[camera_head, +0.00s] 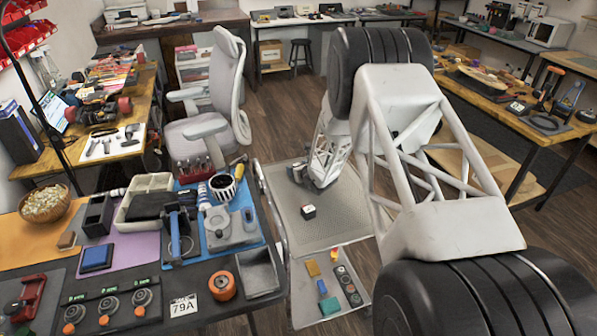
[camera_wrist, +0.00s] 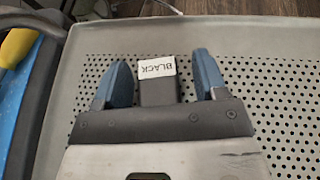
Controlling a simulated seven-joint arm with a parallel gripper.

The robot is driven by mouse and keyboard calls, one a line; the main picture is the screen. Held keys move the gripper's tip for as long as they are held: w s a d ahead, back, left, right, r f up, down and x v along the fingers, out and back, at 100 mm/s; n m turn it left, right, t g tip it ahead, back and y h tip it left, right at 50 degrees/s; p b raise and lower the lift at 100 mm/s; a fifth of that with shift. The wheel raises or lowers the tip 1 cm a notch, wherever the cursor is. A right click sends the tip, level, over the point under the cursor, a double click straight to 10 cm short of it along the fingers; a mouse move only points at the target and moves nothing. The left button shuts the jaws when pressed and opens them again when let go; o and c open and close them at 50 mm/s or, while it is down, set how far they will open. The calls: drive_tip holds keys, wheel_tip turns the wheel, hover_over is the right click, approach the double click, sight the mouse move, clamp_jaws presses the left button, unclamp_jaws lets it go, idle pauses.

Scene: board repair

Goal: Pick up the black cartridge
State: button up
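The black cartridge (camera_wrist: 158,93) shows in the wrist view, a dark block with a white label reading BLACK on its end. My gripper (camera_wrist: 165,76) has two blue fingers, spread open on either side of it, with a gap visible on both sides. Part of the block is hidden behind the gripper's dark front plate. In the head view my gripper (camera_head: 318,180) is low over the far part of the grey perforated tray (camera_head: 345,225).
A small black block (camera_head: 308,211) with a white top sits nearer on the tray; I cannot tell its label. Left is a workbench with a blue mat (camera_head: 245,238) and a yellow-handled tool (camera_head: 238,160). A lower tray (camera_head: 315,290) holds small coloured parts.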

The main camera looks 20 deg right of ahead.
drive_tip(key=c, duration=0.9)
drive_tip(key=shift+r, duration=0.1)
drive_tip(key=shift+c, duration=0.2)
drive_tip(key=shift+r, duration=4.9)
